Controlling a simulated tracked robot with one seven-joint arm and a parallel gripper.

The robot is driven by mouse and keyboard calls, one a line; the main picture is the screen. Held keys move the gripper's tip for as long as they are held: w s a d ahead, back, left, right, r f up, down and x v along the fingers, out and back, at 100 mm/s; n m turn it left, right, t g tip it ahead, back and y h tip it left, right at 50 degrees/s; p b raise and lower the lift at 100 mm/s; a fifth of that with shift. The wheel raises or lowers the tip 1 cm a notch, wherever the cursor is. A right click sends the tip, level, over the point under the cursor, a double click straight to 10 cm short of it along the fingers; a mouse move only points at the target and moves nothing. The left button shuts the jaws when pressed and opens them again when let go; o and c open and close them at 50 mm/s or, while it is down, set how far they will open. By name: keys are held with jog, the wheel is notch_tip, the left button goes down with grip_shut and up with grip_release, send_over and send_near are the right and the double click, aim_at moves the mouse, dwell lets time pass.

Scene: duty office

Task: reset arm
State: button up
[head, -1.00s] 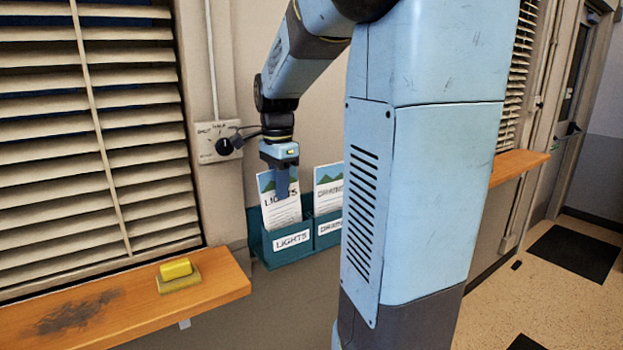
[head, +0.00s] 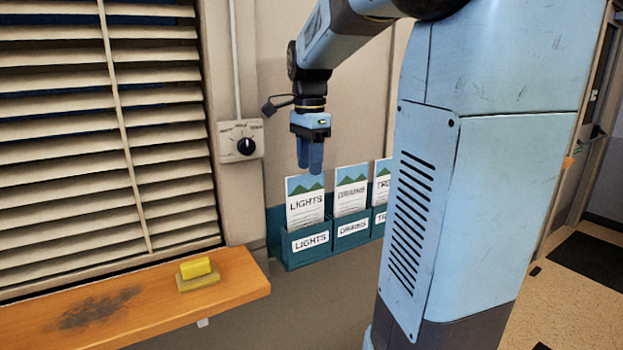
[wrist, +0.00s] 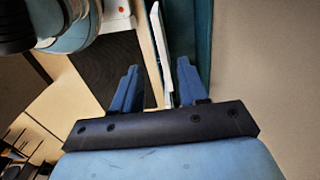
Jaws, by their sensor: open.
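My gripper (head: 310,160) hangs fingers down from my arm in the head view, above the leaflet rack and just over the top of the LIGHTS leaflet. In the wrist view my gripper (wrist: 158,85) shows two blue fingers spread apart with nothing clamped between them. The white edge of a leaflet (wrist: 162,50) shows beyond the gap between the fingers, apart from both. The LIGHTS leaflet (head: 305,206) stands upright in the left pocket of the teal rack (head: 290,262).
Further leaflets (head: 351,190) stand in the pockets to the right, partly behind my arm column. A dial switch (head: 240,141) is on the wall left of my gripper. A wooden ledge (head: 130,318) holds a yellow block (head: 196,270) below the slatted blind (head: 160,130).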

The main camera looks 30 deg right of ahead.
notch_tip(320, 180, up, 8)
jog(key=shift+d+f, duration=0.2)
jog(key=shift+f, duration=0.05)
jog(key=s+a+f+n+t, duration=0.2)
jog(key=s+a+f+n, duration=0.2)
jog(key=s+f+n, duration=0.2)
jog(key=s+a+f+n+t, duration=0.3)
jog(key=s+f+n, duration=0.3)
jog(key=s+n, duration=0.5)
jog(key=shift+s+a+f+t, duration=0.25)
jog(key=shift+a+t, duration=0.05)
jog(key=shift+a, duration=0.35)
